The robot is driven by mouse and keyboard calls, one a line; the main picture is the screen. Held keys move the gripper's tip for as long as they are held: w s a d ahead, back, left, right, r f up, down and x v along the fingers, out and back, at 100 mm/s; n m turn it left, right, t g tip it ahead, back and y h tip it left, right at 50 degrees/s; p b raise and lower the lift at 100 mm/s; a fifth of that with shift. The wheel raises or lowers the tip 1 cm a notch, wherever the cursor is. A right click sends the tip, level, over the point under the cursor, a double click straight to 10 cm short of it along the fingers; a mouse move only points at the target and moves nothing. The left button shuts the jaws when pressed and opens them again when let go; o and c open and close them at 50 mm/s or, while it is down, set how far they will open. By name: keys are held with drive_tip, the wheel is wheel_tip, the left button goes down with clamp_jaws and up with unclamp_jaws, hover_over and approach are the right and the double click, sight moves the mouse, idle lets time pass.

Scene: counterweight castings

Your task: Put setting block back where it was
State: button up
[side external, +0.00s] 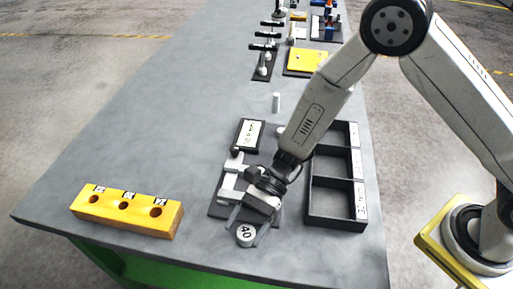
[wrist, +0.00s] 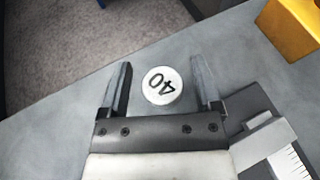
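A white round block marked 40 (side external: 246,234) stands on the grey table near its front edge. It also shows in the wrist view (wrist: 162,86), face up between my fingers. My gripper (side external: 248,227) is open, its two fingers on either side of the block. In the wrist view my gripper (wrist: 161,64) shows a gap between each finger and the block. A yellow block with three dark, round holes (side external: 91,204) lies to the left, small labels by the holes. It also shows at the wrist view's top right corner (wrist: 292,25).
A dark plate with a white measuring fixture (side external: 229,187) lies just behind my gripper. A black tray with three compartments (side external: 334,222) stands to its right. A white cylinder (side external: 276,102) stands behind. The table between yellow block and fixture is clear.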

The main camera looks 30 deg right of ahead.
drive_tip(key=shift+o, duration=0.3)
drive_tip(key=shift+d+f, duration=0.1)
drive_tip(key=shift+f, duration=0.15)
drive_tip(key=shift+r, duration=0.45)
drive_tip(key=v, duration=1.2)
drive_tip(key=shift+r, duration=0.15)
drive_tip(key=s+d+n+h, duration=0.1)
drive_tip(key=d+n+h, duration=0.1)
drive_tip(key=d, duration=0.1)
drive_tip(key=s+d+n+t+h, duration=0.1)
drive_tip(key=s+d+n+h, duration=0.1)
drive_tip(key=d+h, duration=0.1)
drive_tip(key=s+d+n+t+h, duration=0.1)
drive_tip(key=d+h, duration=0.1)
drive_tip(key=d, duration=0.2)
drive_tip(key=shift+s+n, duration=0.35)
drive_tip(key=shift+n, duration=0.05)
drive_tip(key=shift+s+d+r+n+t+h, duration=0.15)
drive_tip(key=shift+d+r+n+t+h, duration=0.35)
drive_tip(key=shift+d+n+t+h, duration=0.7)
drive_tip(key=shift+s+d+r+n+t+h, duration=0.15)
drive_tip(key=shift+d+r+n+t+h, duration=0.45)
drive_tip(key=shift+d+n, duration=1.1)
drive_tip(key=shift+s+d+r+n+t+h, duration=0.15)
drive_tip(key=shift+d+r+n+t+h, duration=0.3)
drive_tip(key=shift+d+n+t+h, duration=1)
drive_tip(key=shift+d+m+g+y, duration=0.45)
drive_tip(key=shift+m, duration=0.1)
